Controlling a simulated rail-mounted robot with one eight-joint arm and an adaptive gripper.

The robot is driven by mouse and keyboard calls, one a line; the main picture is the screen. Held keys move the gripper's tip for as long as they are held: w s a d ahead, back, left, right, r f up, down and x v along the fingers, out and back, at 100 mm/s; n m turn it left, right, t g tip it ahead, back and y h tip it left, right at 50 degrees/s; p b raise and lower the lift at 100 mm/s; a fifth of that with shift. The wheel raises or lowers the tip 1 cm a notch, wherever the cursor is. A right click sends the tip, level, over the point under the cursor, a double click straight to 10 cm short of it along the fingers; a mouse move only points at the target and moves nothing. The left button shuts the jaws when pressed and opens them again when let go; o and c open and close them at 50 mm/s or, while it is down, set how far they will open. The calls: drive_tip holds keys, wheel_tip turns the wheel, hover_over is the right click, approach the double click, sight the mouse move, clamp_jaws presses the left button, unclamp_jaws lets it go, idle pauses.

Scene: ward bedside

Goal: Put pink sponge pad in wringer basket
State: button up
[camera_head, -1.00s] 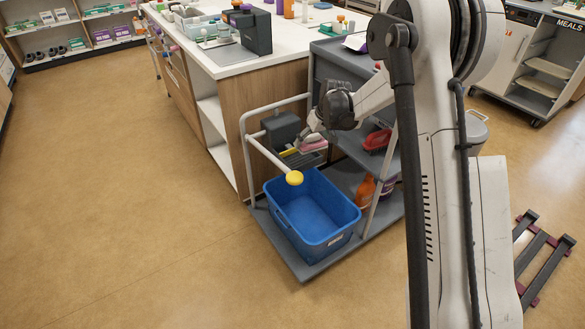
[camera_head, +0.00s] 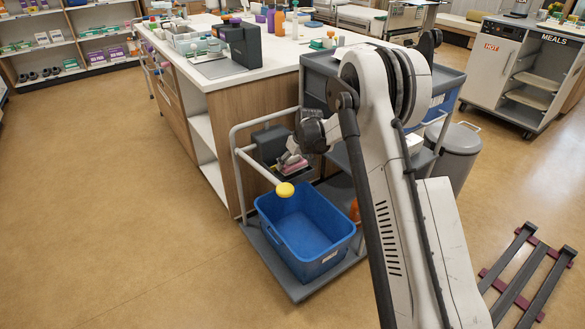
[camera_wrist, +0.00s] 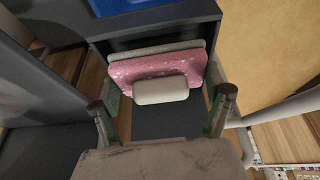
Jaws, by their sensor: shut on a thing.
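The pink sponge pad (camera_wrist: 140,68) has a pale block on its near side and a greyish layer on its far side. My gripper (camera_wrist: 163,92) is shut on the pad, with one finger at each side of it. In the head view the pad (camera_head: 298,168) shows as a small pink patch under my gripper (camera_head: 290,160). A dark grey box, which looks like the wringer basket (camera_head: 270,143), is on the cart just behind it. In the wrist view the basket's wall (camera_wrist: 160,24) is just beyond the pad. Whether the pad is inside its opening cannot be told.
A blue bucket (camera_head: 333,246) stands on the cart's low deck below my gripper. A white rail with a yellow knob (camera_head: 285,189) crosses close by. The counter (camera_head: 225,140) is on the left. A grey bin (camera_head: 457,160) stands right of my arm.

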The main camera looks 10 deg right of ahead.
sight(294, 163)
drive_tip(key=shift+f, duration=0.95)
drive_tip(key=shift+f+b, duration=0.4)
drive_tip(key=shift+b, duration=0.1)
drive_tip(key=shift+f, duration=0.25)
drive_tip(key=o, duration=1)
drive_tip(key=shift+r, duration=0.1)
